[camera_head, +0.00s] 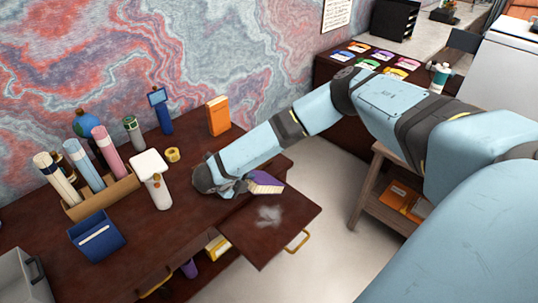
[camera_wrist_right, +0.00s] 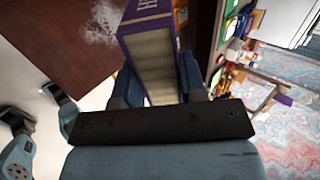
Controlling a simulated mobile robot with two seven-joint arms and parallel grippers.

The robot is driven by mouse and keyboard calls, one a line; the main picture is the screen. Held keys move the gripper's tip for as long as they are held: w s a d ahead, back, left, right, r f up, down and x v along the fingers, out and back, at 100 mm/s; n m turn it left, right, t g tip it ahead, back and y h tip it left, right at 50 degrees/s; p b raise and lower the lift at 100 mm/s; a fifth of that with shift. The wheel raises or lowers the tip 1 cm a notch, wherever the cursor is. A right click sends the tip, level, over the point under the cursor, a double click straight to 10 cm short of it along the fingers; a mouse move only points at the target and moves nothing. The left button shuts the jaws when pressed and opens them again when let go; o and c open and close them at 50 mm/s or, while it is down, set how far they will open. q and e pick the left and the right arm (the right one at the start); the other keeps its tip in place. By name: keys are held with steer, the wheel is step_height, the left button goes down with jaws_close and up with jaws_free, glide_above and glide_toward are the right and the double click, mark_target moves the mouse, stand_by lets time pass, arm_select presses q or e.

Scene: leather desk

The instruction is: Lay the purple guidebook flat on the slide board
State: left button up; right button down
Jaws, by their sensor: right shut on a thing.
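The purple guidebook (camera_head: 266,180) is held by my right gripper (camera_head: 243,186), which is shut on it. In the right wrist view the book (camera_wrist_right: 150,55) sits between the two blue fingers (camera_wrist_right: 157,82), its pale page edges facing the camera and its purple cover at the sides. The slide board (camera_head: 270,235) is a dark brown panel pulled out from the desk, with a whitish smudge on it; it also shows in the right wrist view (camera_wrist_right: 60,40). The book is tilted near the board's back edge; its gap to the board cannot be told. My left gripper is not seen.
A wooden shelf stand (camera_head: 378,185) is at right.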

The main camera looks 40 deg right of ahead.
steer(key=d, duration=0.2)
steer(key=s+d, duration=0.1)
steer(key=shift+d+f+n+t, duration=0.15)
steer(key=shift+f+n+t, duration=0.25)
steer(key=shift+d+f, duration=0.1)
steer(key=shift+f, duration=0.05)
steer(key=shift+f+b, duration=0.45)
steer(key=shift+b, duration=0.15)
arm_select(q)
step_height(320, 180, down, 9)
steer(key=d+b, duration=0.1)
steer(key=b, duration=0.7)
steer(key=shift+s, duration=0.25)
arm_select(e)
step_height(320, 180, down, 9)
steer(key=c, duration=0.8)
jaws_free()
steer(key=shift+c, duration=0.2)
